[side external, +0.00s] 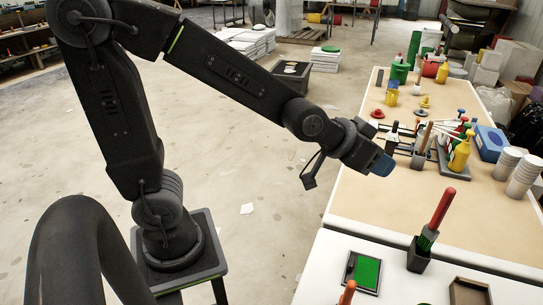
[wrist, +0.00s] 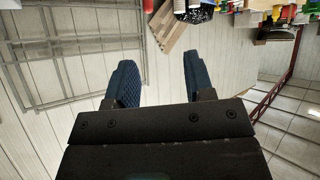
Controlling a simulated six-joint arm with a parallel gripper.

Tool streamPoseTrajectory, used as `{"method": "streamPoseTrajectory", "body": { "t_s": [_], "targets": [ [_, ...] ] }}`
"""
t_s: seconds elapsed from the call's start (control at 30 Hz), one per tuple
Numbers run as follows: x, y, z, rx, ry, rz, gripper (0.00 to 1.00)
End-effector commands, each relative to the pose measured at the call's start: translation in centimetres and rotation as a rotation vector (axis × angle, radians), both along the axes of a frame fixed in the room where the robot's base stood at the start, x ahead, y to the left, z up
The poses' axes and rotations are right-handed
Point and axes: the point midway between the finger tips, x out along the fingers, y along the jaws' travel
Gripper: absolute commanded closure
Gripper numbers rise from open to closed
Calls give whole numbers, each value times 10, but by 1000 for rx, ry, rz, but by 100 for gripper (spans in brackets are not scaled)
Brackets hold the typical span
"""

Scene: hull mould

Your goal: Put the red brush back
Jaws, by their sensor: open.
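A brush with a long red handle (side external: 442,208) and green bristles stands tilted, handle up, in a small dark square cup (side external: 418,259) on the white table at the lower right of the side view. Another orange-red handle tip (side external: 348,292) shows at the bottom edge; the rest of it is cut off. My gripper (side external: 383,165) is in the air near the tan table's left edge, above and to the left of the brush in the picture, well apart from it. In the wrist view my gripper (wrist: 160,82) has its two blue fingers spread with nothing between them.
A green pad in a dark tray (side external: 367,272) and an open brown box (side external: 470,291) are on the white table (side external: 325,265). The tan table (side external: 380,215) holds a tool rack, bottles, a blue box (side external: 491,143) and stacked cups (side external: 525,175). Its near part is clear.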

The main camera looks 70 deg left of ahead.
Motion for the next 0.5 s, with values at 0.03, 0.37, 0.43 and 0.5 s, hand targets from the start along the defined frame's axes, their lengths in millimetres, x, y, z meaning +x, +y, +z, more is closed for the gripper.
{"method": "streamPoseTrajectory", "body": {
  "t_s": [0.03, 0.37, 0.43, 0.5],
  "targets": [
    [-22, 10, 10, 8, 47, 1, 52],
    [-152, 54, 14, 94, 398, 45, 52],
    [-167, 58, 13, 104, 438, 56, 52],
    [-177, 61, 12, 109, 465, 64, 52]
  ]
}}
